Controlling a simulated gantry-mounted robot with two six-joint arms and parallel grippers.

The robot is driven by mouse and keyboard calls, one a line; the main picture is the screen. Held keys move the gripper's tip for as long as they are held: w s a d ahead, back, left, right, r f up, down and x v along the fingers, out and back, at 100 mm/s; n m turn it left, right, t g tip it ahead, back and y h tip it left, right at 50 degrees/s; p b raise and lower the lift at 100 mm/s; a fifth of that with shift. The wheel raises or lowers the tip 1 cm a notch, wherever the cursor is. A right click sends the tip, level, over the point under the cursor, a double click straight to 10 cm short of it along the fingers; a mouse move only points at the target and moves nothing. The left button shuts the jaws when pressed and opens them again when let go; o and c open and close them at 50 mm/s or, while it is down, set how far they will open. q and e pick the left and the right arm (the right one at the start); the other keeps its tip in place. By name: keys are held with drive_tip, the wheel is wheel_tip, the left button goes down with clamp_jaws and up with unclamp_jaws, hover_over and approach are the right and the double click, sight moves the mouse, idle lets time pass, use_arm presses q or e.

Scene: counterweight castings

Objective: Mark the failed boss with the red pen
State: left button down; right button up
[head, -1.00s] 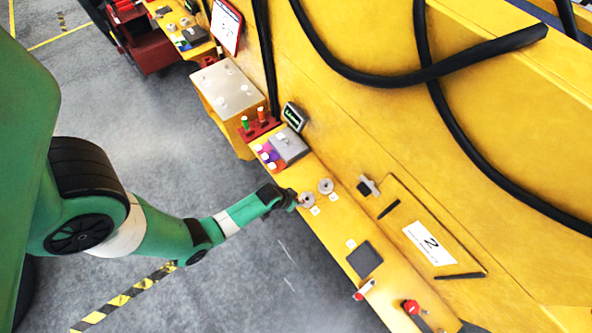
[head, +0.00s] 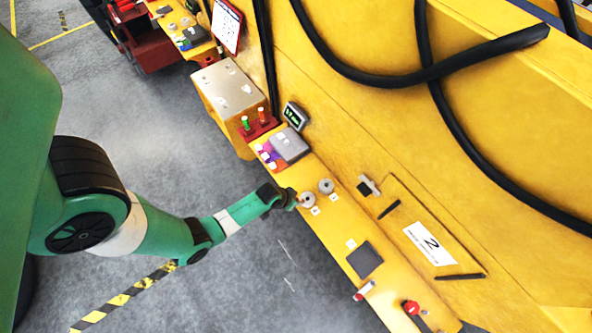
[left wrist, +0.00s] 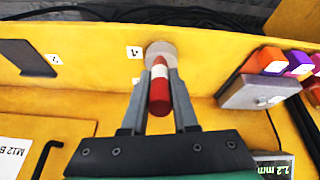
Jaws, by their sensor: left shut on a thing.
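My left gripper (head: 295,199) is shut on a red pen with a white band (left wrist: 159,92), which shows between its fingers in the left wrist view. The pen's far end is at a round grey boss (left wrist: 161,49); I cannot tell whether it touches. In the head view this boss (head: 309,200) is beside the fingertips, near the shelf's front edge. A second grey boss (head: 326,186) stands just behind it, apart from the gripper. The gripper seems to hide that second boss in the left wrist view. My right gripper is not in view.
A grey box (head: 289,146) with coloured blocks and a small display (head: 296,116) stand left of the bosses. A red holder (head: 257,128) has green and orange-red pieces. A dark pad (head: 364,259) and a red button (head: 411,307) lie to the right. The shelf between bosses and pad is mostly clear.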

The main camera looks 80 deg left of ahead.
use_arm(q)
drive_tip(key=shift+s+a+f, duration=0.15)
drive_tip(key=shift+s+a, duration=0.1)
drive_tip(key=shift+a, duration=0.2)
idle(1.4)
wheel_tip(320, 180, up, 5)
drive_tip(key=p, duration=0.4)
drive_tip(key=shift+f+p, duration=0.2)
drive_tip(key=shift+p, duration=0.15)
drive_tip(key=shift+r, duration=0.8)
